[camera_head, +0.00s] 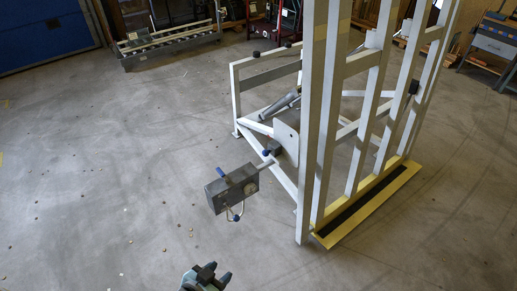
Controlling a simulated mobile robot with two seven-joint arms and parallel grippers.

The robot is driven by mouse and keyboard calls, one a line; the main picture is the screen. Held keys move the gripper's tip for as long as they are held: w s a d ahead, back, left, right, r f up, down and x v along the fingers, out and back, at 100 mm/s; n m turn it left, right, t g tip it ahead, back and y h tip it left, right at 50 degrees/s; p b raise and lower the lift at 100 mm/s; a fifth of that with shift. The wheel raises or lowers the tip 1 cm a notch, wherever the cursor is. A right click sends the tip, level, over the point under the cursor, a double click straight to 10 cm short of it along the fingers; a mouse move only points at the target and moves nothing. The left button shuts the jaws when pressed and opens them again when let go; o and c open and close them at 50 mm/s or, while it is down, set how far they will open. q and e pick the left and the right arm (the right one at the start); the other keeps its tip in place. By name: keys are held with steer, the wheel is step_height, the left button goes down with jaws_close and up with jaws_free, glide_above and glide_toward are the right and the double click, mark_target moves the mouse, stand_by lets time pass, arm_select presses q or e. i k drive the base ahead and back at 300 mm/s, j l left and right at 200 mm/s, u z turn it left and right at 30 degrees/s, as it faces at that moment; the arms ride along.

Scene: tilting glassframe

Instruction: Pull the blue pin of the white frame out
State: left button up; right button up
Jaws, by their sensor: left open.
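The white frame (318,120) stands at the centre right, with tall upright slats and a low base reaching to the left. A small blue part (266,152), which looks like the pin, shows on the base's left side beside a dark block. It is too small to tell how deep it sits. My left gripper (206,276) is at the bottom edge, open, with dark and teal parts. It is well below and left of the blue part, apart from the frame. No object shows between its fingers. My right gripper is not in view.
A grey box (232,189) with blue-ended parts sticks out left of the frame on an arm, between my left gripper and the blue part. A yellow-edged strip (372,207) runs along the frame's foot. The floor at left is clear. A low rack (168,47) stands behind.

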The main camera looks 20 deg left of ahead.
mark_target(266, 153)
steer(key=i+j, duration=0.1)
steer(key=j, duration=0.45)
steer(key=i+j, duration=0.15)
steer(key=j, duration=0.35)
steer(key=i+j, duration=0.1)
steer(key=j, duration=0.45)
steer(key=i+j, duration=0.1)
steer(key=j, duration=0.45)
steer(key=i+j, duration=0.15)
steer(key=i, duration=0.15)
steer(key=i+j, duration=0.15)
steer(key=i, duration=0.15)
steer(key=z, duration=0.05)
